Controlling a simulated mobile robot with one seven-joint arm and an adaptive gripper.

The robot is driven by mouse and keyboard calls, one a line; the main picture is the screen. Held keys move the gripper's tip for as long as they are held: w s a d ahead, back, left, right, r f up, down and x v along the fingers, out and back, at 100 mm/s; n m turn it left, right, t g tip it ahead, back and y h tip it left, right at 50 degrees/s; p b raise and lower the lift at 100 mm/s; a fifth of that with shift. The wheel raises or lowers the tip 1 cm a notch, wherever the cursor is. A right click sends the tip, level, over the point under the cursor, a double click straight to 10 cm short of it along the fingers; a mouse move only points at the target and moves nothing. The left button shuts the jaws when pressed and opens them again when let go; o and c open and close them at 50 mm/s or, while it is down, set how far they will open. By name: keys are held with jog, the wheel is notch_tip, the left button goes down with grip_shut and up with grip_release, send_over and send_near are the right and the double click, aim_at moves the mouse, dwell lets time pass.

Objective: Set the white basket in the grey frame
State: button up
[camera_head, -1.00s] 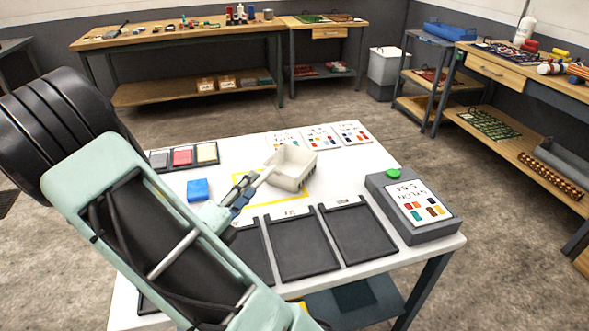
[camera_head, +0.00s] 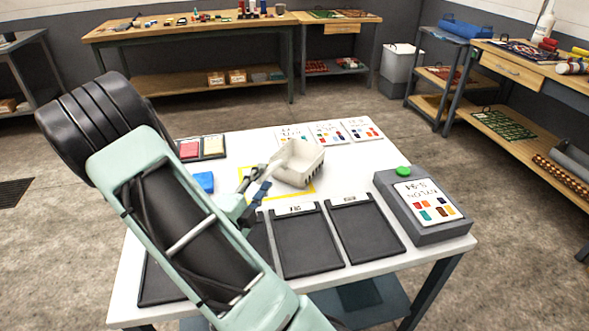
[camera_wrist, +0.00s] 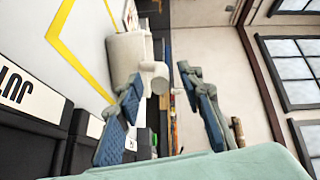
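The white basket (camera_head: 304,168) stands on the white table, partly inside a yellow outline (camera_head: 312,192). In the wrist view it shows as a pale body (camera_wrist: 125,55) with a rounded white stub beside the fingers. My gripper (camera_head: 258,178) is at the basket's left side, low over the table. In the wrist view my gripper (camera_wrist: 160,76) has its two blue-padded fingers apart, with the stub at or just beyond the gap. I cannot tell whether a finger touches the basket. No thing is clearly a grey frame; dark flat trays (camera_head: 310,255) with raised rims lie in front.
A blue block (camera_head: 203,182) lies left of my gripper. A grey box with a green button (camera_head: 403,171) stands at the table's right. Sample cards (camera_head: 327,133) lie along the back edge. My arm hides the table's left part.

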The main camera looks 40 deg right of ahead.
jog(key=shift+x, duration=1.4)
grip_shut()
jog(key=shift+r, duration=0.1)
